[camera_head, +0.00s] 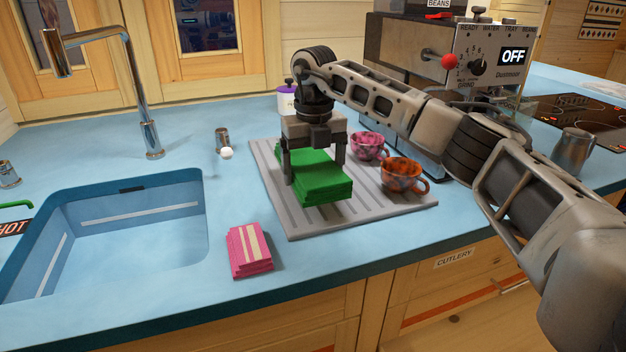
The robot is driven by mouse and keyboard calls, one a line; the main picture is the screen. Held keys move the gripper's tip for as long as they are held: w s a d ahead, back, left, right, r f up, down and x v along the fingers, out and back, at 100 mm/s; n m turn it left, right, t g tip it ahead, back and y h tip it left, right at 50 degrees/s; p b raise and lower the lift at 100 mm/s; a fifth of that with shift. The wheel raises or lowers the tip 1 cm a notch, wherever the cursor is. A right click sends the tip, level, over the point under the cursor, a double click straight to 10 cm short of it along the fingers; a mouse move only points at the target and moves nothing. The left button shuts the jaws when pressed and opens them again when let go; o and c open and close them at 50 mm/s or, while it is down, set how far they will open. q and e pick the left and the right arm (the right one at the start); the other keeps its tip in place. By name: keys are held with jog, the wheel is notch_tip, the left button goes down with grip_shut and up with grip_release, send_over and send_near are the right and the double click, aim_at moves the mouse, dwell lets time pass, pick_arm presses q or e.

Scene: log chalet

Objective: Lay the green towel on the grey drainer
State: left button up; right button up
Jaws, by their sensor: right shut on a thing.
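The green towel (325,181) is a folded stack in bright green, over the left middle of the grey drainer. The grey drainer (285,218) is a flat ribbed mat on the blue counter, right of the sink. My right gripper (315,168) points down and is shut on the green towel, one finger on each side of it. I cannot tell whether the towel's underside touches the drainer. My left gripper is not in view.
A pink cup (368,146) and an orange cup (402,174) stand on the drainer's right part. A pink striped folded towel (248,250) lies in front left of the drainer. The sink (110,235) and tap (146,105) are left. A coffee machine (450,60) stands behind right.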

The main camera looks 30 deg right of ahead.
aim_at(313, 165)
jog(key=shift+w+f, duration=0.25)
jog(key=shift+f, duration=1.5)
jog(key=shift+f, duration=0.1)
jog(key=shift+f, duration=0.15)
jog(key=o, duration=0.8)
notch_tip(313, 165, up, 12)
jog(key=shift+r, duration=0.25)
